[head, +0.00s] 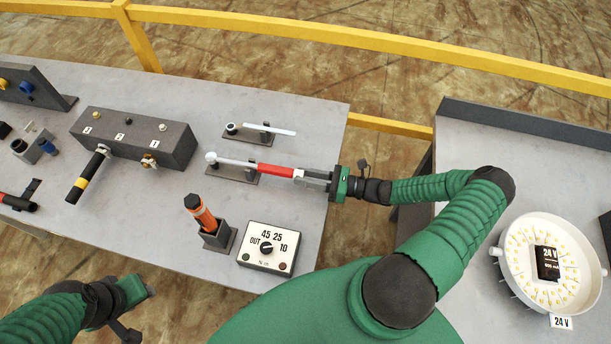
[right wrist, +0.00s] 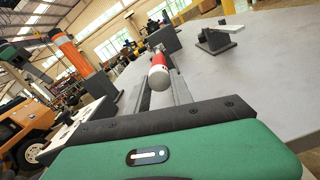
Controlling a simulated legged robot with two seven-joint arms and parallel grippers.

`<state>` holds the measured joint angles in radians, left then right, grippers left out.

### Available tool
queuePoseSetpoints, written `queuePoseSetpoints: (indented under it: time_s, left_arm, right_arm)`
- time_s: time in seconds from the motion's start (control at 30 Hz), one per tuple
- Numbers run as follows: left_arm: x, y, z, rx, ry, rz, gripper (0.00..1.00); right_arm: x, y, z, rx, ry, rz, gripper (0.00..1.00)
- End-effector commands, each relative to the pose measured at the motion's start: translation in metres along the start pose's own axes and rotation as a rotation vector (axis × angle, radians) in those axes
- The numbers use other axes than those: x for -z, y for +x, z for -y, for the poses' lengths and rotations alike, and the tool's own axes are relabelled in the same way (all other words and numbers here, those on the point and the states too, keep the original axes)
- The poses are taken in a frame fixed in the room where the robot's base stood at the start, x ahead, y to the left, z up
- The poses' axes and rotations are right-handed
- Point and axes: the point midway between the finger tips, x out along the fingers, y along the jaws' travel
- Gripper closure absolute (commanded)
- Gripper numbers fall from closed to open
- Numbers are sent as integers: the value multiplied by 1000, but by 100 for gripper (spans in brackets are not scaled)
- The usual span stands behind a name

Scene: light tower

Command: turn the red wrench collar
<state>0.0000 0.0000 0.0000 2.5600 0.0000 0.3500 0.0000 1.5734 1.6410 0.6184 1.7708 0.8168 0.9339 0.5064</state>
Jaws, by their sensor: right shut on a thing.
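A wrench with a red collar (head: 276,170) and a silver shaft lies along a dark stand on the grey table, its round head at the left end. My right gripper (head: 313,179) comes from the right and is shut on the wrench's right end, next to the red part. In the right wrist view the red collar (right wrist: 159,61) and a pale rounded end show just ahead of the fingers (right wrist: 165,95). My left gripper (head: 148,291) is low at the left, off the table's front edge; its jaw state is unclear.
A second wrench with a white handle (head: 266,130) lies behind. An orange-handled tool (head: 200,211) stands in a holder, beside a dial box (head: 269,247). A dark box (head: 134,138) is at left. A yellow rail (head: 370,42) runs behind. A white round tray (head: 520,262) sits right.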

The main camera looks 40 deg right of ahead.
Motion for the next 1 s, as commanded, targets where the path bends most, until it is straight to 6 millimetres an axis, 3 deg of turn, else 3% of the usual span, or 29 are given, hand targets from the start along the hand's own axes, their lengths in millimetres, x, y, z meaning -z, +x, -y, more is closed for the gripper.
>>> queuePoseSetpoints:
  time_s: [0.27,0.3,0.47,0.87,1.0]
  left_arm:
    - [0,-1,0,0,0,0,64]
    - [0,-1,0,0,0,0,64]
    - [0,-1,0,0,0,0,64]
    - [0,-1,0,0,0,0,64]
    - [-1,3,0,0,0,0,64]
  right_arm:
    - [0,0,0,0,52,-1,100]
    - [0,0,0,0,52,-1,70]
    - [0,0,0,0,52,-1,51]
    - [0,-1,0,0,51,-1,51]
    - [2,-13,2,2,50,-3,51]
